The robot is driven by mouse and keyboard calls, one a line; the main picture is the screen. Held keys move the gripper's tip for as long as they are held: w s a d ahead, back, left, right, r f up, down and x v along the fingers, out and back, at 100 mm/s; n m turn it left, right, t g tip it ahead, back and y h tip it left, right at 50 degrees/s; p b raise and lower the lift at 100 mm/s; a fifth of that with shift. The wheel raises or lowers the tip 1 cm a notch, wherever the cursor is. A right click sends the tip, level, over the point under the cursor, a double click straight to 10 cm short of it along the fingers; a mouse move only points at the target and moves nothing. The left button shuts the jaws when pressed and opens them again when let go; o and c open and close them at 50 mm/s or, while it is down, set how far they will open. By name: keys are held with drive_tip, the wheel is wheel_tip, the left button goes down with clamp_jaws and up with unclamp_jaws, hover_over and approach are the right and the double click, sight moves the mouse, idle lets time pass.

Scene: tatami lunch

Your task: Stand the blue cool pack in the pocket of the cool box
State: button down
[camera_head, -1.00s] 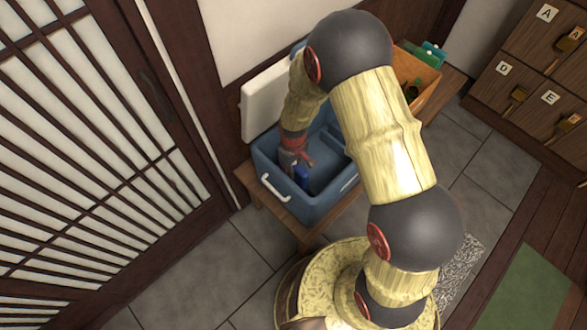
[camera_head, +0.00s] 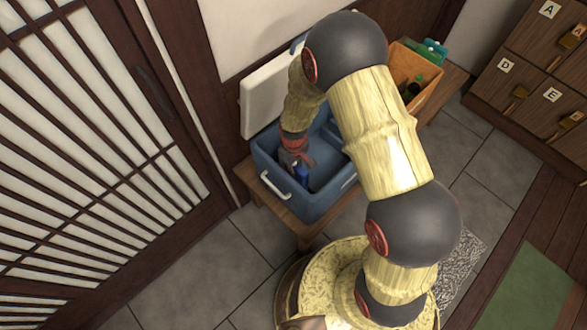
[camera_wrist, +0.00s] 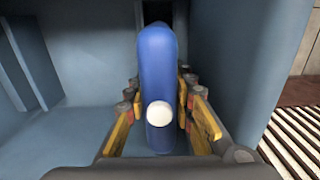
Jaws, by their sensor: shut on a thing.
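The blue cool pack (camera_wrist: 158,75) is upright between the fingers of my gripper (camera_wrist: 160,115) in the wrist view, with a round white cap facing the camera. My gripper is shut on it. In the head view the pack (camera_head: 302,175) shows as a small blue patch below my gripper (camera_head: 297,165), inside the open cool box (camera_head: 325,208). The box is blue with white handles. In the wrist view a dark narrow gap (camera_wrist: 158,12) lies behind the top of the pack, and box walls stand on both sides. I cannot tell whether the pack's lower end touches anything.
The white lid (camera_head: 270,97) stands open at the back of the box. The box sits on a wooden bench (camera_head: 262,205). An orange crate (camera_head: 425,75) with green things stands to the right, behind my arm. A slatted sliding door (camera_head: 80,130) is at left.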

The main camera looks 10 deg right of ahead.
drive_tip(key=shift+f, duration=0.45)
drive_tip(key=c, duration=1.4)
unclamp_jaws()
drive_tip(key=shift+o, duration=1.3)
drive_tip(key=shift+c, duration=0.2)
drive_tip(key=shift+r+p, duration=2.5)
drive_tip(key=shift+r, duration=0.9)
drive_tip(key=shift+o, duration=0.5)
drive_tip(key=shift+r, duration=0.15)
drive_tip(key=shift+o, duration=0.3)
